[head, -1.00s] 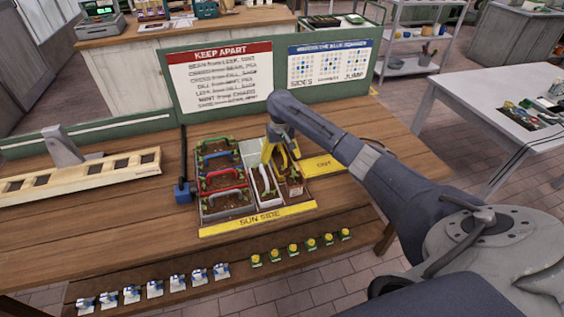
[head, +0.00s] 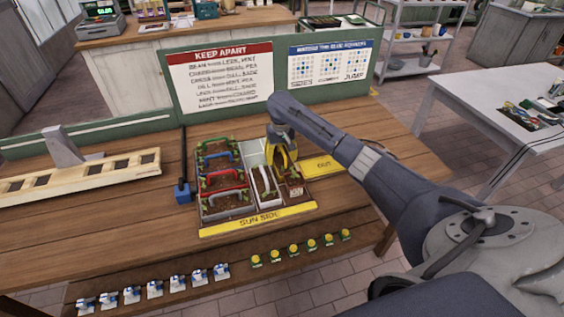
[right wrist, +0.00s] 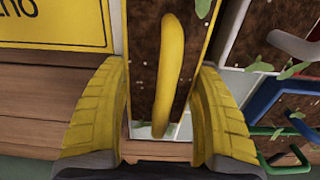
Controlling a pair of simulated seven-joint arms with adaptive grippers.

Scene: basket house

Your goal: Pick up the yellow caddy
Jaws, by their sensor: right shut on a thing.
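The yellow caddy is a narrow soil-filled box with a curved yellow handle (right wrist: 172,75), seen from above in the right wrist view. My right gripper (right wrist: 162,85) has one yellow-padded finger on each side of the caddy and is shut on it. In the head view the right gripper (head: 281,158) reaches down over the right column of the tray (head: 258,219) and hides much of the caddy. I cannot tell whether the caddy is clear of the tray floor. My left gripper is not in view.
Caddies with green, blue and red (head: 222,173) handles fill the tray's left column. A white-handled caddy (head: 262,184) stands close beside my gripper. A yellow sign (head: 318,172) lies to the right. Sign boards (head: 221,75) stand behind.

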